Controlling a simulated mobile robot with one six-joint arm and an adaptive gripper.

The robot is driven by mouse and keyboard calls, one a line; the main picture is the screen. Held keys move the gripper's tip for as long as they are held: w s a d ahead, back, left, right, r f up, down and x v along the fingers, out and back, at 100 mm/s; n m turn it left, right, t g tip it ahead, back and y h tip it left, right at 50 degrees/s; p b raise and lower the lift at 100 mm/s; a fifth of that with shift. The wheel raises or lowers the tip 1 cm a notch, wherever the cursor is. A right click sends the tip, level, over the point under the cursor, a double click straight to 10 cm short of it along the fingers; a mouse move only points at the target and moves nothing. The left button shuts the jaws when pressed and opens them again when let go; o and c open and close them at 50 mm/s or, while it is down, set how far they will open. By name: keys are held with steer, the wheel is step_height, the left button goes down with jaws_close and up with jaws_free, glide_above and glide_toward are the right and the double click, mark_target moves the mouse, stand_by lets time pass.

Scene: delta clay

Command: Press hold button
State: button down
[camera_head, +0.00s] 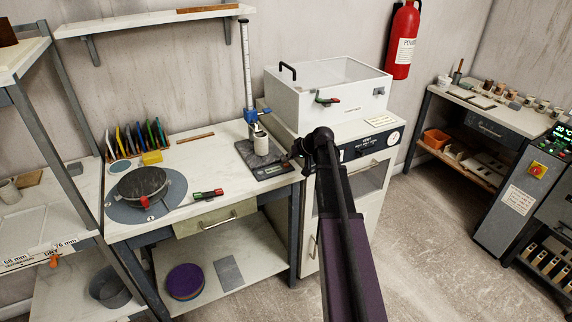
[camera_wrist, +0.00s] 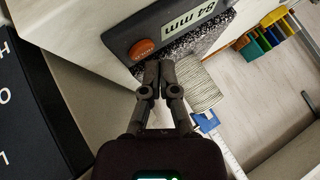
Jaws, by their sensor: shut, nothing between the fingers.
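A dark readout box (camera_wrist: 185,25) shows "84 mm" upside down in the wrist view. An orange-red round button (camera_wrist: 141,49) is set in its face beside the display. My gripper (camera_wrist: 155,72) is shut and empty, its fingertips just below the button in that picture; I cannot tell whether they touch the box. In the head view the box (camera_head: 271,171) lies at the right front of the white workbench, and my gripper (camera_head: 290,158) is over its right end. The button cannot be made out there.
A speckled stone base (camera_head: 258,152) with a pale ribbed cylinder (camera_wrist: 198,88) and an upright scale post (camera_head: 246,65) stands behind the box. A white cabinet (camera_head: 350,175) is close on the right.

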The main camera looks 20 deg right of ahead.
mark_target(287, 164)
steer(key=shift+w+d+r, duration=0.1)
steer(key=shift+w+d, duration=0.15)
steer(key=shift+d, duration=0.1)
steer(key=shift+d+r+p, duration=0.1)
steer(key=shift+r+p, duration=0.85)
steer(key=shift+p, duration=0.25)
steer(key=shift+a+r+p, duration=0.2)
steer(key=shift+r+p, duration=1.15)
steer(key=shift+r, duration=0.05)
steer(key=shift+s, duration=0.1)
steer(key=s+a+f+g+h+p, duration=0.1)
steer(key=s+a+f+g+h, duration=0.1)
steer(key=s+a, duration=0.9)
steer(key=s+a+f+n+g+h, duration=0.1)
steer(key=s+a+g, duration=0.4)
steer(key=s+a, duration=0.7)
steer(key=s+f+h, duration=0.1)
steer(key=s+h, duration=0.1)
steer(key=s, duration=0.1)
steer(key=shift+a+h+p, duration=0.2)
steer(key=shift+h+p, duration=0.1)
steer(key=shift+p, duration=0.05)
steer(key=shift+w, duration=0.1)
